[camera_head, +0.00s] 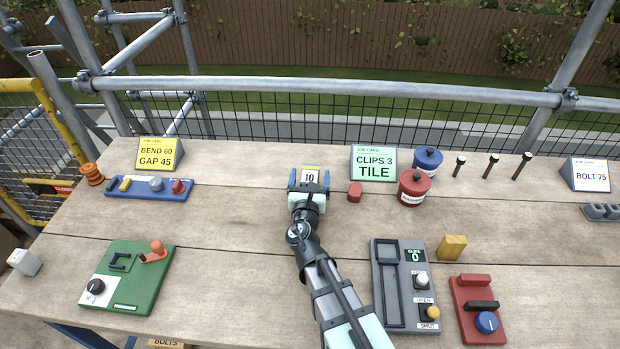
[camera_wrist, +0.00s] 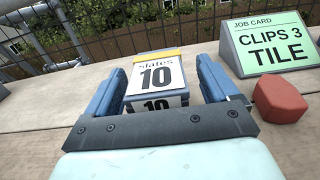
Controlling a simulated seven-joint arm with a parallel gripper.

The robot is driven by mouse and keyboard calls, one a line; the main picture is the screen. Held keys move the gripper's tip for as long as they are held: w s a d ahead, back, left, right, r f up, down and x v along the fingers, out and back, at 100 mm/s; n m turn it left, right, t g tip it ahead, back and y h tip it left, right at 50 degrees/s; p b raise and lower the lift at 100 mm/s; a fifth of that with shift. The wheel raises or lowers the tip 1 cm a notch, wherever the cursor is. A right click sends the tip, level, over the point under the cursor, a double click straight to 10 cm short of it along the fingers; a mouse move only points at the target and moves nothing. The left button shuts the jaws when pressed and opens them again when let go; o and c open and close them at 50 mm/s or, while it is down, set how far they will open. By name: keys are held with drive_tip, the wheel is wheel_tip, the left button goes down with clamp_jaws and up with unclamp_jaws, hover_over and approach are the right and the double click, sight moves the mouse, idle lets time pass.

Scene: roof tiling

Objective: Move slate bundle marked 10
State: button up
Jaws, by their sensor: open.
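The slate bundle marked 10 (camera_head: 310,176) stands upright on the wooden table in front of the back railing. In the wrist view the bundle (camera_wrist: 157,80) shows a white label reading "slates 10", with a yellow band along its top. My gripper (camera_head: 310,180) is open, low over the table. Its two blue fingers stand on either side of the bundle in the wrist view (camera_wrist: 155,85), with a visible gap on each side. Whether the fingertips reach past its far edge is hard to tell.
A red block (camera_head: 355,191) lies close right of my gripper, before the green "CLIPS 3 TILE" card (camera_head: 374,163). Red (camera_head: 413,187) and blue (camera_head: 428,160) pots stand farther right. A grey clip station (camera_head: 388,285) and green board (camera_head: 128,277) are nearer.

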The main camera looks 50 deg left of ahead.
drive_tip(key=v, duration=0.7)
drive_tip(key=shift+s+d, duration=0.2)
drive_tip(key=shift+a+r, duration=0.1)
drive_tip(key=shift+r, duration=0.05)
idle(0.5)
